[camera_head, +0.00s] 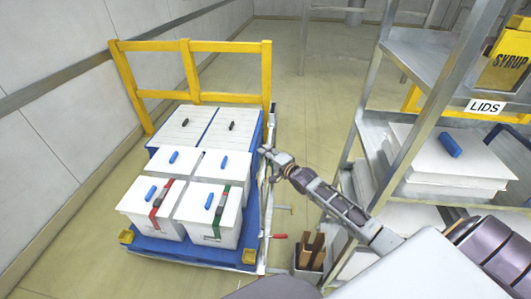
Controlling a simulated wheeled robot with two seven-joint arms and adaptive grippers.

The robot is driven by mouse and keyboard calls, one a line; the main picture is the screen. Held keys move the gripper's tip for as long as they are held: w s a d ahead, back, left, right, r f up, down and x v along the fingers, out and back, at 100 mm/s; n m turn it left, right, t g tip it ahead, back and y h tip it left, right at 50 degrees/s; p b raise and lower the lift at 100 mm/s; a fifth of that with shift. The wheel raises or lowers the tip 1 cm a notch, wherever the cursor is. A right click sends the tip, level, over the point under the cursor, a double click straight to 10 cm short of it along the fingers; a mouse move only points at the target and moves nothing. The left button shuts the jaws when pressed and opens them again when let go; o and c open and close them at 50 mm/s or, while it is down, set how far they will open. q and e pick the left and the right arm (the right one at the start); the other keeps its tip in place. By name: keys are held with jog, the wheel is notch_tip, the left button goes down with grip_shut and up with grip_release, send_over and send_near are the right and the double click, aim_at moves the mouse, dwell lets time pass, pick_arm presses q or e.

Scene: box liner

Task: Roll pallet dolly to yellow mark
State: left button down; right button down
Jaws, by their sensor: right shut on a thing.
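The pallet dolly (190,249) stands at the left, a blue base with yellow corner pieces and a tall yellow rail frame (190,45) at its far end. It carries several white lidded boxes with blue or black handles. My right gripper (267,163) reaches in from the right to the dolly's right edge. It is shut on the dolly's grey side rail, though the exact contact is small and partly hidden. My left gripper is not in view. I cannot make out a yellow floor mark.
A metal shelf (364,120) labelled LIDS stands close on the right, holding white lids (440,181) and a yellow SYRUP box (507,62). A bin (308,259) with brown pieces stands beside its foot. A wall runs along the left. Floor beyond the dolly is clear.

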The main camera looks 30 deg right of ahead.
jog(key=shift+s+d+f, duration=0.1)
jog(key=shift+d, duration=0.2)
jog(key=c, duration=1.3)
grip_release()
jog(key=shift+s+d, duration=0.1)
jog(key=shift+o, duration=0.2)
jog(key=v, duration=1.2)
